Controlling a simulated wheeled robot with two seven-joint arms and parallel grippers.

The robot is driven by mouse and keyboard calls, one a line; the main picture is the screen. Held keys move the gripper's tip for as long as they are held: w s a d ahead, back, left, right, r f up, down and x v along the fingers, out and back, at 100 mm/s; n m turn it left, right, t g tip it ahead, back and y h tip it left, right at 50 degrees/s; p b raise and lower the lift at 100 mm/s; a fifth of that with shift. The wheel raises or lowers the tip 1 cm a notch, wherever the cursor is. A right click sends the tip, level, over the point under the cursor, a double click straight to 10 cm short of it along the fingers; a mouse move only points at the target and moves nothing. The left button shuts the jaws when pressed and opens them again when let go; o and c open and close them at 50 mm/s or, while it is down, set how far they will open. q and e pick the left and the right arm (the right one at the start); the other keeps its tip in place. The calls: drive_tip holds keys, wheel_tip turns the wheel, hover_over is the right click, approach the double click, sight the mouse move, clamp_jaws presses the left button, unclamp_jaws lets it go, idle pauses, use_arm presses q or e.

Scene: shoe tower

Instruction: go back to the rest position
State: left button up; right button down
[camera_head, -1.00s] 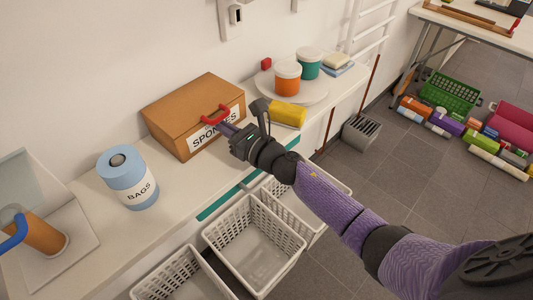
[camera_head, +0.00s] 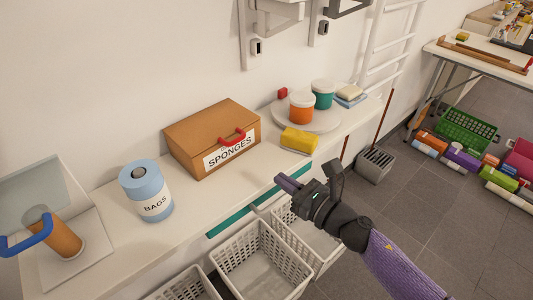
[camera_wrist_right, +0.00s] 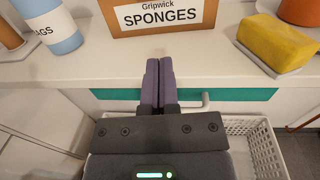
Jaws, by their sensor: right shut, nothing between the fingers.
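My right gripper (camera_head: 288,184) is shut and empty, in front of the shelf's edge and above the white baskets. In the right wrist view its two fingers (camera_wrist_right: 152,82) are pressed together and point toward the shelf edge. The orange-brown box labelled SPONGES (camera_head: 213,141), with a red handle, stands on the white shelf (camera_head: 112,228). The box also shows in the right wrist view (camera_wrist_right: 158,17), beyond the fingertips and apart from them. My left gripper is not in view.
A blue BAGS canister (camera_head: 147,190) and a yellow sponge (camera_head: 299,140) stand on the shelf. Orange and teal tubs sit on a round tray (camera_head: 328,124). White baskets (camera_head: 258,260) are below the shelf.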

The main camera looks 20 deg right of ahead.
drive_tip(key=s+d+f+m+g+h, duration=0.2)
drive_tip(key=s+f+m, duration=0.2)
drive_tip(key=f+m, duration=0.35)
drive_tip(key=s+d+f+m+g+h, duration=0.2)
drive_tip(key=s+f+m+h, duration=0.15)
drive_tip(key=f+m, duration=0.45)
drive_tip(key=s+d+f+m+g+h, duration=0.2)
drive_tip(key=s+f+m, duration=0.35)
drive_tip(key=f, duration=0.35)
drive_tip(key=s+a+f+m+g, duration=0.1)
drive_tip(key=s+f+m+g, duration=0.2)
drive_tip(key=s, duration=0.7)
drive_tip(key=s+a+f+m+g, duration=0.1)
drive_tip(key=s+f+m+g, duration=0.3)
drive_tip(key=s+m, duration=0.4)
drive_tip(key=s+a+f+m+g, duration=0.1)
drive_tip(key=s+f+m+g, duration=0.2)
drive_tip(key=s, duration=0.8)
wheel_tip(320, 180, down, 3)
drive_tip(key=m+h, duration=0.1)
drive_tip(key=m, duration=0.2)
drive_tip(key=shift+s+a+r+g, duration=0.15)
drive_tip(key=shift+s+a+g, duration=0.05)
drive_tip(key=shift+s+g, duration=0.15)
